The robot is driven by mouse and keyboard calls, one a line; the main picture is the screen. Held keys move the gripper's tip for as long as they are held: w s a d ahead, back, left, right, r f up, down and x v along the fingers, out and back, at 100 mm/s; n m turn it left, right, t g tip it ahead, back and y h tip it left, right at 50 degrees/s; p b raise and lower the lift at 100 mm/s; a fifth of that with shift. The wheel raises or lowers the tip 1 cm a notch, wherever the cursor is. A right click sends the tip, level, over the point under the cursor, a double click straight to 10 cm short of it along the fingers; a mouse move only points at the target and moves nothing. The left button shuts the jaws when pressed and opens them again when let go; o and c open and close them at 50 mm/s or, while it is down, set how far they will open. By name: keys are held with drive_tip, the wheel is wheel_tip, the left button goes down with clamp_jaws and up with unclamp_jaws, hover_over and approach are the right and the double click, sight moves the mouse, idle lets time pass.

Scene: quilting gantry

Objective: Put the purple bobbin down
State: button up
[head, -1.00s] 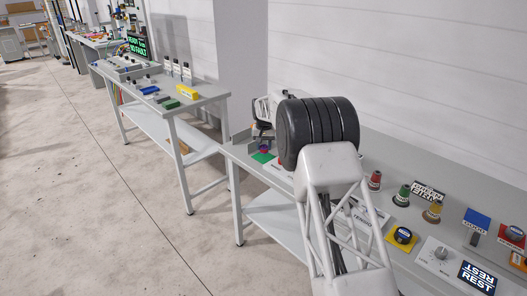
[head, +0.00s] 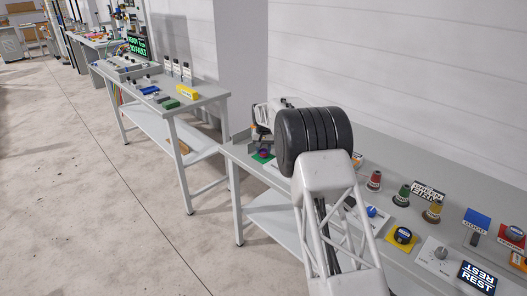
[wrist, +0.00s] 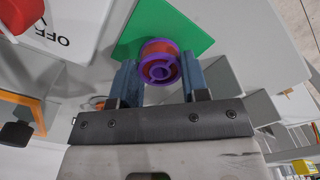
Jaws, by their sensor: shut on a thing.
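The purple bobbin (wrist: 160,70), with a reddish-orange winding, sits between the two blue fingers of my gripper (wrist: 158,82) in the wrist view. My gripper is shut on it. Below the bobbin is a flat green square (wrist: 196,38) on the grey bench. In the head view the bobbin (head: 264,152) shows small over the green square (head: 257,158), near the left end of the bench. My gripper there is partly hidden by my black wrist joint. I cannot tell whether the bobbin touches the green square.
A white panel marked OFF (wrist: 62,28) and a red knob (wrist: 20,12) lie left of the green square in the wrist view. In the head view, red (head: 374,181), green (head: 402,195) and yellow (head: 433,212) pieces stand farther right. The bench edge is close.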

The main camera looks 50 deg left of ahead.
drive_tip(key=shift+f, duration=0.3)
drive_tip(key=shift+f, duration=0.1)
drive_tip(key=o, duration=1)
wheel_tip(320, 180, up, 12)
drive_tip(key=shift+r, duration=0.1)
idle(0.3)
idle(0.7)
